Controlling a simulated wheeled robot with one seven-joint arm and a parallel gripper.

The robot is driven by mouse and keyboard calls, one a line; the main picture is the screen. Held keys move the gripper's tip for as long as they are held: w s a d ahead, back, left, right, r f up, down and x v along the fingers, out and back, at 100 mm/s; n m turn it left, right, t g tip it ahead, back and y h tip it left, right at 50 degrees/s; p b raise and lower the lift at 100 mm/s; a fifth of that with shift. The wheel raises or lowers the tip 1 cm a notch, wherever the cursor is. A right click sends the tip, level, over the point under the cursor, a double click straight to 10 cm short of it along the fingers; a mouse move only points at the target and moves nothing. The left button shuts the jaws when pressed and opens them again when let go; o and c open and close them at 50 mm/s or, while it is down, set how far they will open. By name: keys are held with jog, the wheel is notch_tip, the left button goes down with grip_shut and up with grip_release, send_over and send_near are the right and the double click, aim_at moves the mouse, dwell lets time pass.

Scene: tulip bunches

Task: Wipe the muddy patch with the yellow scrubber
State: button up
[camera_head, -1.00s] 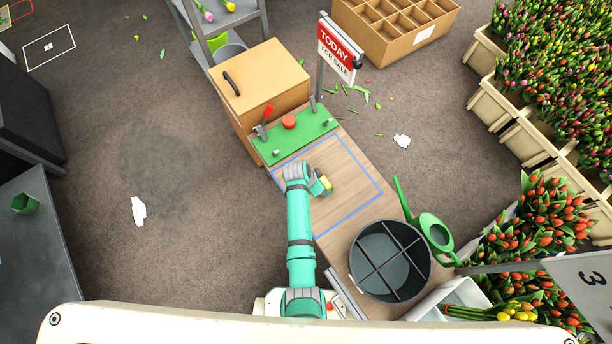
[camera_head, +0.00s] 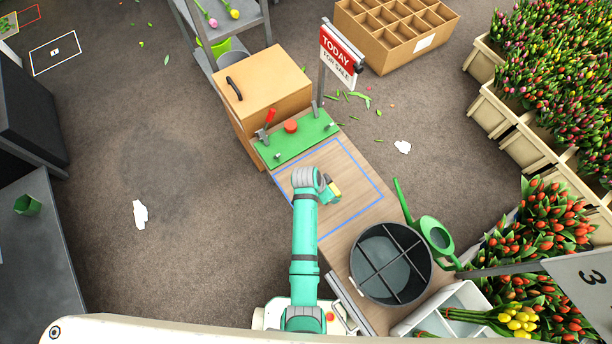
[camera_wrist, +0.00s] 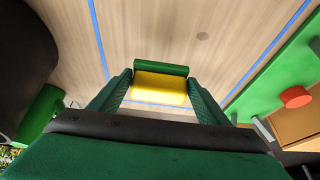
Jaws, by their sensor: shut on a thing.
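My gripper (camera_wrist: 160,82) is shut on the yellow scrubber (camera_wrist: 158,90), which has a green strip along its far edge. In the head view the scrubber (camera_head: 335,187) shows as a small yellow bit at the end of my arm, over the wooden bench top inside the blue outline (camera_head: 362,165). Whether it touches the wood I cannot tell. A small faint brownish spot (camera_wrist: 203,36) lies on the wood ahead of the scrubber in the wrist view; it may be the muddy patch. No clear mud shows in the head view, where my arm hides part of the outlined area.
A green board (camera_head: 298,139) with a red button (camera_head: 291,126) and levers borders the outline at the far end, beside a wooden box (camera_head: 262,84). A dark divided bucket (camera_head: 391,262) and a green watering can (camera_head: 436,232) stand at the near right.

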jog(key=shift+r, duration=1.35)
